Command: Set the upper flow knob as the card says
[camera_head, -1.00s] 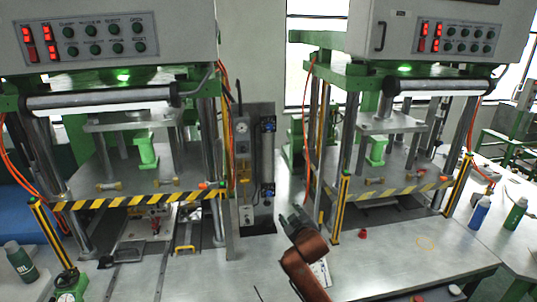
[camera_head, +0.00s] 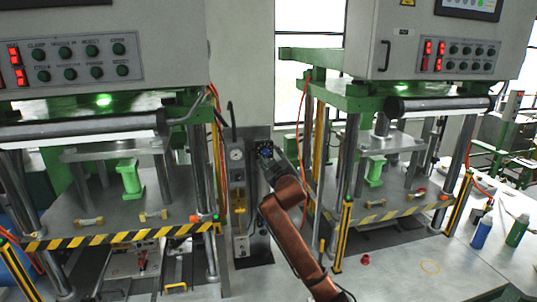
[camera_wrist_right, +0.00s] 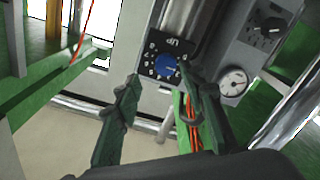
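The upper flow knob (camera_wrist_right: 167,66) is a blue round knob on a black dial plate marked "UP", with numbers around it, in the right wrist view. The plate appears tilted there, and the pointer's setting is too small to read surely. My right gripper (camera_wrist_right: 158,74) is open, one finger left of the dial and the other overlapping its right edge near the knob. In the head view my right gripper (camera_head: 267,163) is up at the panel between the two presses and partly covers the knob. My left gripper is out of view. I cannot make out the card.
A round gauge (camera_wrist_right: 234,82) and a black knob (camera_wrist_right: 271,27) sit beside the dial. The left press (camera_head: 120,215) and right press (camera_head: 375,190) flank the narrow panel. Orange hoses run near it. A blue bottle (camera_head: 481,233) and a green bottle (camera_head: 517,231) stand at right.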

